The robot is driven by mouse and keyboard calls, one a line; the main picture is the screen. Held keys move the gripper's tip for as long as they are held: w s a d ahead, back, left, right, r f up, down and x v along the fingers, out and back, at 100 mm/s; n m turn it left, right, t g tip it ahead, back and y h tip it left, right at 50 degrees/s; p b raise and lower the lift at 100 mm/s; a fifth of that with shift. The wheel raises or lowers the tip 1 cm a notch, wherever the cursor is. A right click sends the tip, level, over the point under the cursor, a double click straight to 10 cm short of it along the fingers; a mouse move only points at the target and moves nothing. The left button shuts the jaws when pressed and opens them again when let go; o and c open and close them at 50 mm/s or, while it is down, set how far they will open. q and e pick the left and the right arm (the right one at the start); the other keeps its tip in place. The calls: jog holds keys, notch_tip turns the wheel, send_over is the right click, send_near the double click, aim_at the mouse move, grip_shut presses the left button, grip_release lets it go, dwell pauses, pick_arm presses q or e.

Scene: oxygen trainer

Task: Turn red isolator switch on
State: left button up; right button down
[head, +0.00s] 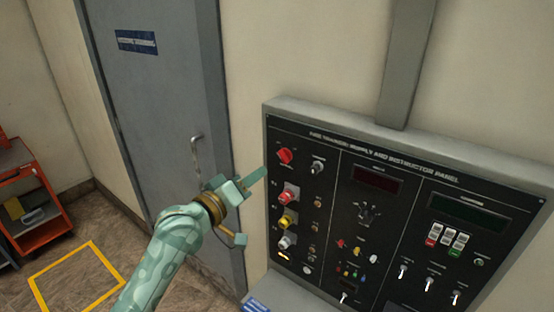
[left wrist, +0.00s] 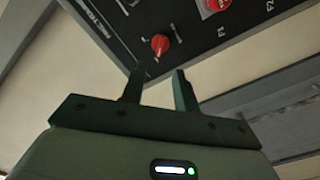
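The black panel (head: 329,168) is mounted on the wall. A red rotary switch (head: 284,156) sits at its upper left and looks like the red isolator. It also shows in the left wrist view (left wrist: 160,44), just beyond the fingertips. My left gripper (head: 248,207) is open and empty, to the left of the panel's edge. In the left wrist view its two fingers (left wrist: 159,75) are apart, with a gap between them and the switch. My right gripper is not in view.
Below the isolator are a red knob (head: 289,195), a yellow knob (head: 288,221) and a white knob (head: 287,242). Toggle switches line the panel's lower right. A grey door (head: 160,110) is behind my left arm. A red cart (head: 35,190) stands at far left.

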aim_at(280, 157)
pick_arm(q)
jog(key=x, duration=0.9)
jog(key=shift+w+d, duration=0.1)
jog(key=shift+w, duration=0.05)
grip_shut()
